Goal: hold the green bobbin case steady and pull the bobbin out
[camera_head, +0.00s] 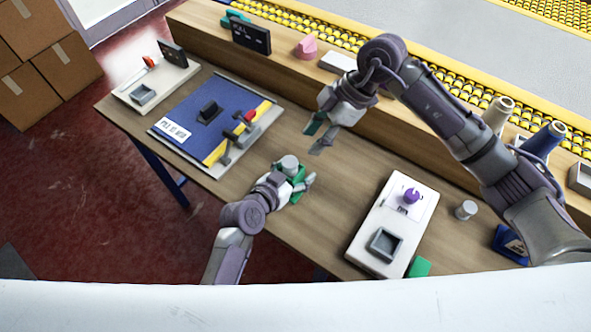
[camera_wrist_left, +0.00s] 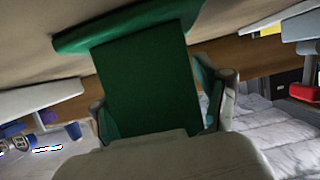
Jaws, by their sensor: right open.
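The green bobbin case (camera_head: 297,172) stands on the table's front part, partly hidden by my left gripper (camera_head: 292,183). A pale grey round bobbin (camera_head: 289,163) shows at its top. In the left wrist view the green case (camera_wrist_left: 150,85) fills the middle, with a wider green flange along one end. My left gripper (camera_wrist_left: 163,108) has a finger on each side of the case and is shut on it. The bobbin cannot be made out there. My right gripper (camera_head: 317,134) is open and empty, above the table, behind and to the right of the case.
A blue mat board (camera_head: 190,115) with clamps lies on the left. A white tray (camera_head: 368,215) with a purple knob (camera_head: 411,196) lies on the right, near a small grey cylinder (camera_head: 466,209). A wooden ledge (camera_head: 280,65) runs along the back. Bare table lies between the boards.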

